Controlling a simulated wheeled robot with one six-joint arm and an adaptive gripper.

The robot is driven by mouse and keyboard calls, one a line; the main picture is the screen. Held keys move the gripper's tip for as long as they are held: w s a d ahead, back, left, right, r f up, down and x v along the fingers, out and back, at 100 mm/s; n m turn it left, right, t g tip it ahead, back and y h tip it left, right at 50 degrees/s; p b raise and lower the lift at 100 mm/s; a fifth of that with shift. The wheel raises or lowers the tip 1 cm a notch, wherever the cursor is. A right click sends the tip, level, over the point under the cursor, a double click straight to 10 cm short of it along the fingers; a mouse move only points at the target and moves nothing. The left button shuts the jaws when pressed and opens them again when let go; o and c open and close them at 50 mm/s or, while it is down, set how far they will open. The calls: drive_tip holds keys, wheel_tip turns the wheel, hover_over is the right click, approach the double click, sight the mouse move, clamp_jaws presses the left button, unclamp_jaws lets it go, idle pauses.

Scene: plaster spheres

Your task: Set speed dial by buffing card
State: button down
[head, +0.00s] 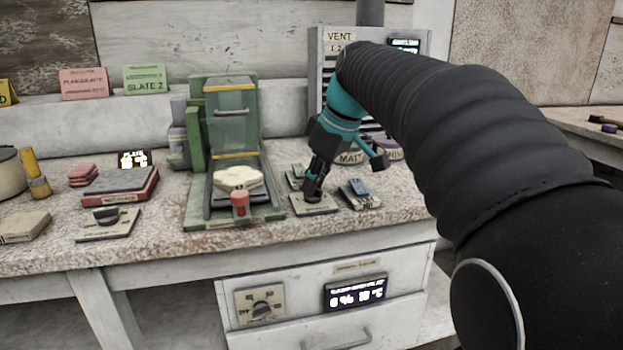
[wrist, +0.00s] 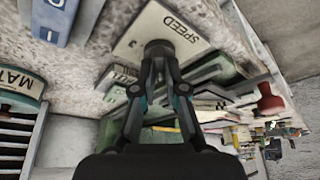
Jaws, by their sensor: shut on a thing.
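The speed dial's pale plate (head: 326,208), lettered SPEED, lies on the counter right of the green machine. It also shows in the wrist view (wrist: 130,42). My gripper (head: 312,192) points down over it, its fingers shut on the dark round knob (wrist: 158,44). The fingers hide most of the knob, and I cannot read its setting. On the back ledge stand a pink card (head: 84,83), a green card (head: 145,80) reading SLATE 2, and a yellow card (head: 7,92) cut off by the frame. Their small print is too blurred to tell which is the buffing card.
The green machine (head: 193,140) with a pale piece and a red knob stands close left of my gripper. A small plate with a blue switch (head: 358,187) lies close right. Behind are a round MAT container (head: 349,158) and the VENT panel (head: 318,75). Another dial (head: 106,216) lies at left.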

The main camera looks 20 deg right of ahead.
drive_tip(key=n+g, duration=0.1)
drive_tip(key=n, duration=0.1)
drive_tip(key=n+y, duration=0.1)
drive_tip(key=n, duration=0.2)
drive_tip(key=shift+n+g, duration=0.3)
drive_tip(key=shift+g, duration=0.1)
idle(0.3)
drive_tip(key=c, duration=1.2)
unclamp_jaws()
drive_tip(key=v, duration=1.2)
drive_tip(key=shift+w+d+f, duration=0.1)
